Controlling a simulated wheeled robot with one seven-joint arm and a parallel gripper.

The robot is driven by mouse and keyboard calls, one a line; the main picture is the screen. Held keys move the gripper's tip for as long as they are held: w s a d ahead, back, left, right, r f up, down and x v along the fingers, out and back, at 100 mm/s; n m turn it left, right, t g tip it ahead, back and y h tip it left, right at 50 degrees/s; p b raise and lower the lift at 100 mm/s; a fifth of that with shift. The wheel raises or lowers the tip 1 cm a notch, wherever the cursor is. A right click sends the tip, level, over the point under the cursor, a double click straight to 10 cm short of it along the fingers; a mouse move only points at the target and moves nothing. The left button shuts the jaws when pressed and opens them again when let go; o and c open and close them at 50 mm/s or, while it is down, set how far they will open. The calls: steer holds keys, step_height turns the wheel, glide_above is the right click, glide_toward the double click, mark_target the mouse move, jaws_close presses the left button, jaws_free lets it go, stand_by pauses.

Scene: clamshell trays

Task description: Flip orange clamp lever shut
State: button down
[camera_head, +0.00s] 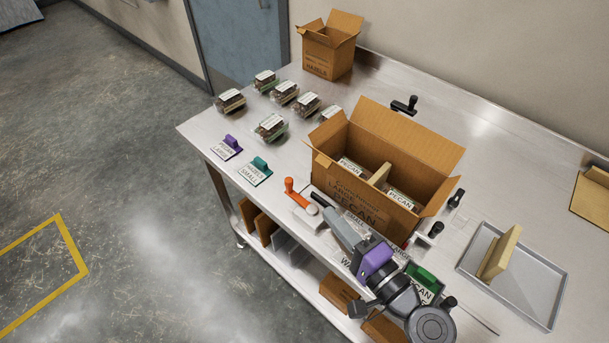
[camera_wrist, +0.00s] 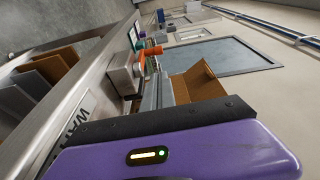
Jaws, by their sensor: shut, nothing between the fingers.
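The orange clamp lever (camera_head: 297,196) sits on a pale metal block at the table's front edge, left of the large open carton. Its left end stands up as a knob, and its arm runs down toward a round pivot on the block. In the wrist view the orange lever (camera_wrist: 152,56) shows beyond the fingers, at the metal block (camera_wrist: 125,72). My gripper (camera_head: 324,203), with its purple body, reaches in from the lower right. Its fingers are shut and empty, just right of the lever, with a small apparent gap. Exact contact is hard to tell.
The large open carton (camera_head: 352,200) stands close behind my gripper and holds labelled packs. Black clamp handles (camera_head: 456,199) stand at its right. A grey tray (camera_head: 540,297) lies at right. Clamshell packs (camera_head: 271,127) and purple and green label holders (camera_head: 255,171) stand at left.

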mark_target(301, 196)
stand_by(0.3)
steer(key=p+x, duration=0.2)
steer(key=x, duration=0.8)
steer(key=shift+f+b, duration=0.1)
steer(key=shift+b, duration=0.25)
